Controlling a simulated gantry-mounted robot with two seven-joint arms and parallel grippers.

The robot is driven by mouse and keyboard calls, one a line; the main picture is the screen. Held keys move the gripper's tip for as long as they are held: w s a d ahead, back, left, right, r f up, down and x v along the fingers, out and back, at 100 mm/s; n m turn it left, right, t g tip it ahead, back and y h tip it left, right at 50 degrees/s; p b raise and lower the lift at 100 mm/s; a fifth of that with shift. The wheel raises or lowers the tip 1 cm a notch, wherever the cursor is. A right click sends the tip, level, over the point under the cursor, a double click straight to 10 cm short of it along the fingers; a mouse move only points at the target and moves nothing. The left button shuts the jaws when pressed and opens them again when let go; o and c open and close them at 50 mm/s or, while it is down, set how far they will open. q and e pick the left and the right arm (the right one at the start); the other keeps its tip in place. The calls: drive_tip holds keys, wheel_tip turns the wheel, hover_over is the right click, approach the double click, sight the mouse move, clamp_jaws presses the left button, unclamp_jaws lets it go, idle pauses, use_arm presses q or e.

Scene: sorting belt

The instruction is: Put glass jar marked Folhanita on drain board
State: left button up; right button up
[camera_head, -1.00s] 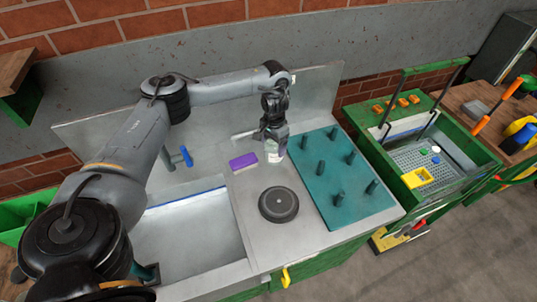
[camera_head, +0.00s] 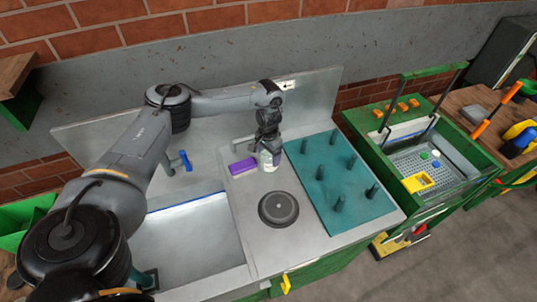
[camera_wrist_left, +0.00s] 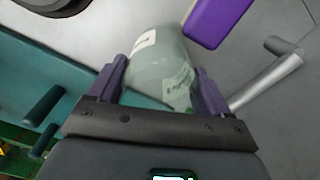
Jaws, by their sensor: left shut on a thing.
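A pale, greenish see-through jar (camera_head: 267,161) with a light label is held in my left gripper (camera_head: 268,150), above the metal counter just left of the drain board. In the left wrist view, the jar (camera_wrist_left: 158,62) sits between the two purple fingers of the left gripper (camera_wrist_left: 160,78), which is shut on it. Its label shows print too small to read surely. The teal drain board (camera_head: 338,183) with several upright pegs lies to the right; its edge also shows in the left wrist view (camera_wrist_left: 60,75). My right gripper is not in view.
A purple block (camera_head: 243,165) lies just left of the jar. A dark round disc (camera_head: 278,209) sits on the counter in front. The sink basin (camera_head: 195,240) is at the left. A green-framed cart with a perforated tray (camera_head: 430,170) stands right of the drain board.

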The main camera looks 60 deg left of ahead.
use_arm(q)
drive_tip(key=shift+f, duration=0.1)
drive_tip(key=o, duration=1.1)
wheel_tip(320, 180, up, 12)
drive_tip(key=p, duration=0.4)
drive_tip(key=shift+d, duration=0.1)
drive_tip(key=shift+r, duration=0.2)
